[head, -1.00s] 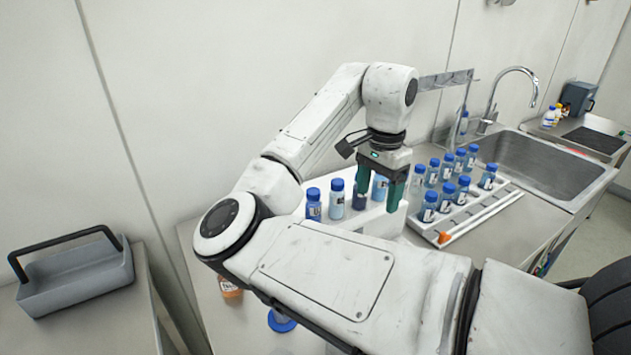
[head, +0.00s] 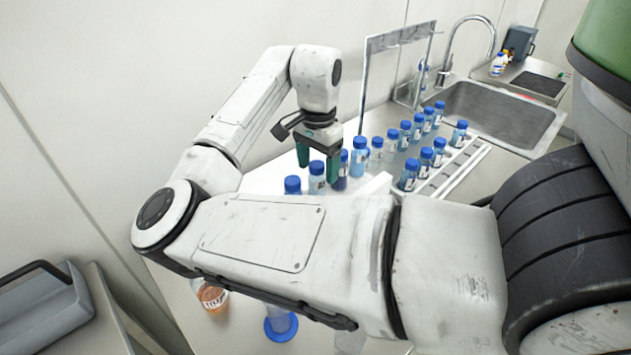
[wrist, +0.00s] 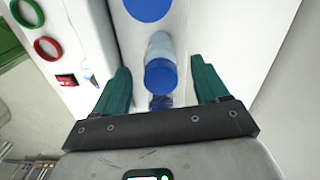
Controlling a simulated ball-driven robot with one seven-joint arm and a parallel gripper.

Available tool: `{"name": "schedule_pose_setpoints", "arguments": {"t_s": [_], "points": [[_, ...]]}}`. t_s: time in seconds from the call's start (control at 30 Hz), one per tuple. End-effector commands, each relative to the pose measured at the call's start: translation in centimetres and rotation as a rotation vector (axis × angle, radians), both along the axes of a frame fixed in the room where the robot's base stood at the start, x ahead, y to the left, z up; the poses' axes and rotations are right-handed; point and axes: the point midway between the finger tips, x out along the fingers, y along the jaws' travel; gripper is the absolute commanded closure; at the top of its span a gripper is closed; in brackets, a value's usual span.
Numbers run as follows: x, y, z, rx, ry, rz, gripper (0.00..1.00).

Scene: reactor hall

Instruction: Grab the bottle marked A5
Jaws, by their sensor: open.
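Several blue-capped bottles stand in a row on a white raised rack (head: 268,182) in the head view. My gripper (head: 318,173) is open over this row, its two green fingers on either side of one capped bottle (head: 316,184) in the picture. How far apart they are in depth is unclear. In the wrist view my gripper (wrist: 160,65) is open, with a blue-capped bottle (wrist: 160,77) between its fingers and no visible contact. A larger blue cap (wrist: 148,7) shows above it. Labels are too small to read, so I cannot tell which bottle is A5.
More capped bottles (head: 410,176) stand in a white rack to the right, close to the row. A sink (head: 495,112) with a tall tap is behind. An orange-brown bottle (head: 210,298) stands at the front left. A grey carrier (head: 45,315) is at far left.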

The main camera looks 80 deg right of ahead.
Motion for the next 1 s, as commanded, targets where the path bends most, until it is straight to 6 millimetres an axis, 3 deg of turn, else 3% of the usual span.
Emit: {"name": "schedule_pose_setpoints", "arguments": {"t_s": [0.4,0.7,1.0], "points": [[0.1,-0.3,-4.7,0.001,0.002,0.001,0.26],[0.1,-0.3,-5.3,0.001,0.000,0.000,0.26],[0.1,-0.3,-5.3,0.000,0.000,0.000,0.54]]}}
